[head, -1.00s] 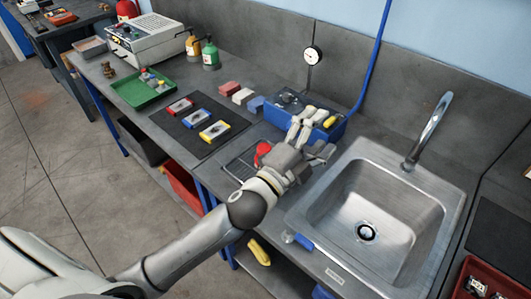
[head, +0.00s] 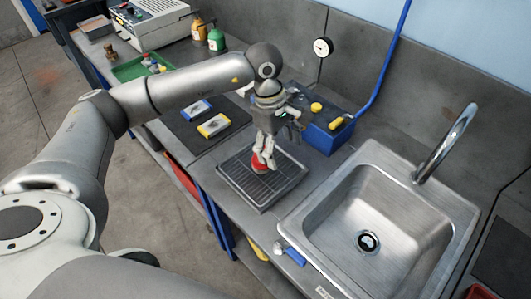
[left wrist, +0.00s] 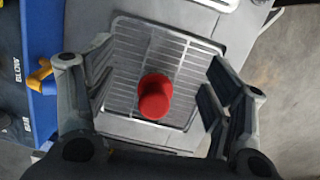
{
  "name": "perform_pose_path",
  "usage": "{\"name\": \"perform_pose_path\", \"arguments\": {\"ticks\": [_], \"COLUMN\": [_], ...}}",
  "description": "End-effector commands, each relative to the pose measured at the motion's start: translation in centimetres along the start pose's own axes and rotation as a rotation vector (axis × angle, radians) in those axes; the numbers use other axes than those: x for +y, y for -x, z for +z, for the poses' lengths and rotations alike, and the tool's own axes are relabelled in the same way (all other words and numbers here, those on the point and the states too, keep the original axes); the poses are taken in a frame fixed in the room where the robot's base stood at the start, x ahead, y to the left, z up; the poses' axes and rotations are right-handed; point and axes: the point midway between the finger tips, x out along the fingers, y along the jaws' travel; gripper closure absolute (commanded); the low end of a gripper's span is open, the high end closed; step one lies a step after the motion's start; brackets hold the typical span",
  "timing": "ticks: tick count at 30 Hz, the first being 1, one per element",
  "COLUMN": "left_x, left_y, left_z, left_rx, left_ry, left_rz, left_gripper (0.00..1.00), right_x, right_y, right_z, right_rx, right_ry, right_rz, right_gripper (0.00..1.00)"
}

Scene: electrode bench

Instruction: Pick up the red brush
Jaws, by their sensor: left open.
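The red brush (head: 258,163) stands on a metal drain rack in the head view, partly hidden behind my left gripper's fingers. In the left wrist view its round red top (left wrist: 155,97) shows from above, between the fingers and a little below the picture's middle. My left gripper (head: 264,160) points down over the brush with its fingers spread. It also shows in the left wrist view (left wrist: 155,100), open, with a gap on each side of the brush. My right gripper is not in view.
The drain rack (head: 232,183) lies left of the steel sink (head: 325,215) with its tap (head: 445,140). A blue box (head: 328,138) with yellow knobs stands behind the gripper. A dark mat with blue and yellow items (head: 213,125) is at left.

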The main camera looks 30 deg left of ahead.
Motion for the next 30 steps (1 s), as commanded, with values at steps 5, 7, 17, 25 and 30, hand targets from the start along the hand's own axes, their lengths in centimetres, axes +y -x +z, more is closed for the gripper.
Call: {"name": "perform_pose_path", "arguments": {"ticks": [5,7,17,25,30], "left_x": [-0.5,-0.7,-0.9,-1.1,-1.1], "left_y": [2.1,1.9,-2.6,-4.6,-7.0], "left_z": [-5.0,-5.6,-6.4,-6.8,-7.3], "left_rx": [0.18,0.198,0.197,0.195,0.195], "left_ry": [-0.001,-0.001,-0.001,-0.001,0.0], "left_rz": [-0.043,-0.051,-0.051,-0.054,-0.053], "left_gripper": [0.25,0.25,0.25,0.25,0.25], "right_x": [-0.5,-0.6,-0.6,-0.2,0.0], "right_y": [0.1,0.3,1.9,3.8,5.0], "right_z": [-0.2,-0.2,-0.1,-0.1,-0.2], "right_rx": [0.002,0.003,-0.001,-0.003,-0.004], "right_ry": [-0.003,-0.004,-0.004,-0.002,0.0], "right_rz": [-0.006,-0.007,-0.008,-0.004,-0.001], "right_gripper": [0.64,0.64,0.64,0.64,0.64]}}
